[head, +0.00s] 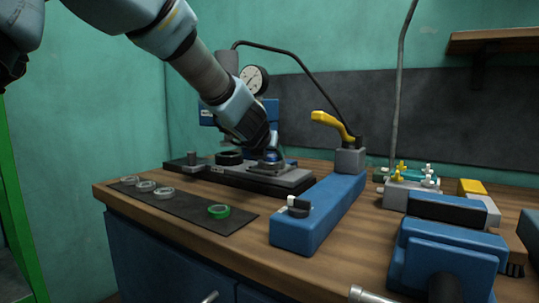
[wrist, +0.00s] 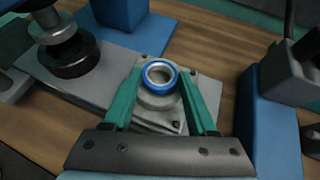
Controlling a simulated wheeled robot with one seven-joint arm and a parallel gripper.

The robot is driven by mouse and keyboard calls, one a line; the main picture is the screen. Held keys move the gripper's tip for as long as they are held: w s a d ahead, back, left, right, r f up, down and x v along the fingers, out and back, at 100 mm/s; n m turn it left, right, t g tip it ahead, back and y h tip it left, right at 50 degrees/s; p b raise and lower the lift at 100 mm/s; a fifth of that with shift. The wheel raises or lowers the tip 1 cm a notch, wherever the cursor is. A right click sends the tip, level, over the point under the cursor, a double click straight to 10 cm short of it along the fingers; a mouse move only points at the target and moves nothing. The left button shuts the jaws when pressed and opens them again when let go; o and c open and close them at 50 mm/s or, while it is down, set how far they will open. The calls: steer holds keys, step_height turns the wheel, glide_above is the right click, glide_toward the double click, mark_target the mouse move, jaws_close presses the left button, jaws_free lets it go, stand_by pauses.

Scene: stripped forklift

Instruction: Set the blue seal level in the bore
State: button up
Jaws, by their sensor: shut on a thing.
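The blue seal (wrist: 147,76) is a ring with a pale inner face. My gripper (wrist: 161,80) has its two teal fingers on either side of the seal and is shut on it. In the wrist view the seal shows at the top of a round grey housing (wrist: 158,101) on a metal plate. The bore is hidden beneath the seal. I cannot tell whether the seal is in the bore or just above it, or whether it is fully level. In the head view my gripper (head: 271,152) points down at the housing on the bench fixture (head: 289,179).
Several grey rings (head: 163,193) and a green ring (head: 218,211) lie on a dark mat (head: 190,212). A blue block (head: 320,212) with a yellow lever (head: 332,124) stands close on the right.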

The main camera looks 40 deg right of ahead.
steer(key=o, duration=1.5)
step_height(320, 180, up, 8)
steer(key=p, duration=0.7)
stand_by(0.4)
